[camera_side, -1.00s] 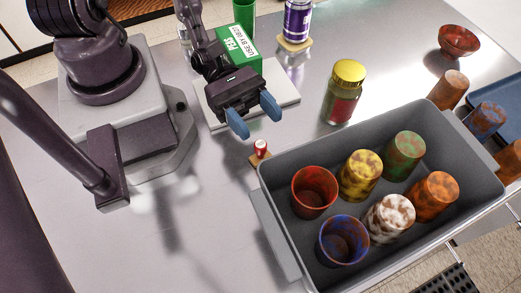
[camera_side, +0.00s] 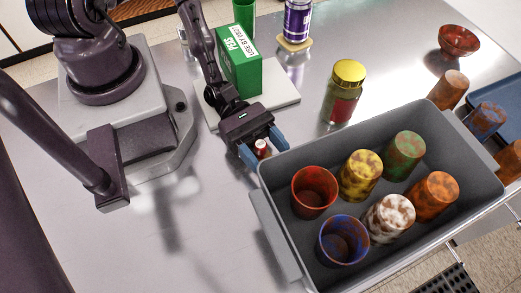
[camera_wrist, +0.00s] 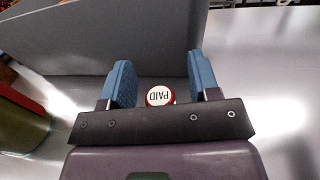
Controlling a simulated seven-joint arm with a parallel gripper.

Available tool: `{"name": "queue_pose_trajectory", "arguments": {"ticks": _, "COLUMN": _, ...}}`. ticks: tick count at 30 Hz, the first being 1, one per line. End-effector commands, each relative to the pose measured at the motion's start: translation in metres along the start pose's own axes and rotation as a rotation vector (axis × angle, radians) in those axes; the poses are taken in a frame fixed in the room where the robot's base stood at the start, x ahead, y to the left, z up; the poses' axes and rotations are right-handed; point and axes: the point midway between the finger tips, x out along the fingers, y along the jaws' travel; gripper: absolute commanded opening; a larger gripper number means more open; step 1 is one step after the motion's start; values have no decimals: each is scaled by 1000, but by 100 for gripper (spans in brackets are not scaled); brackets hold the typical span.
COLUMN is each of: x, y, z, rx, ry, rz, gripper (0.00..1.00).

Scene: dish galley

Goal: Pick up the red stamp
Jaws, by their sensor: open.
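The red stamp (camera_side: 261,147) stands on the metal counter just left of the grey bin, small with a white top. I see gaps on both sides. The stamp's lower part is hidden by the gripper.
The grey bin (camera_side: 276,235) with several cups is close by on the right. A green box (camera_side: 241,62) stands on a white board (camera_side: 284,97) behind my gripper. A yellow-lidded jar (camera_side: 345,90) is behind the bin. The counter at front left is clear.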

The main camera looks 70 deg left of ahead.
Motion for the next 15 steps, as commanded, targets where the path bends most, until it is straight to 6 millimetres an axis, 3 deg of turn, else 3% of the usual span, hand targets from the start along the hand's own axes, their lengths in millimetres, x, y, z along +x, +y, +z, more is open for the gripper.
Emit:
{"name": "queue_pose_trajectory", "arguments": {"ticks": 1, "x": 0, "y": 0, "z": 0, "rx": 0, "ry": 0, "rz": 0, "gripper": 51}}
{"name": "queue_pose_trajectory", "arguments": {"ticks": 7, "x": 0, "y": 0, "z": 0, "rx": 0, "ry": 0, "rz": 0, "gripper": 6}}
{"name": "queue_pose_trajectory", "arguments": {"ticks": 15, "x": 0, "y": 0, "z": 0, "rx": 0, "ry": 0, "rz": 0, "gripper": 2}}
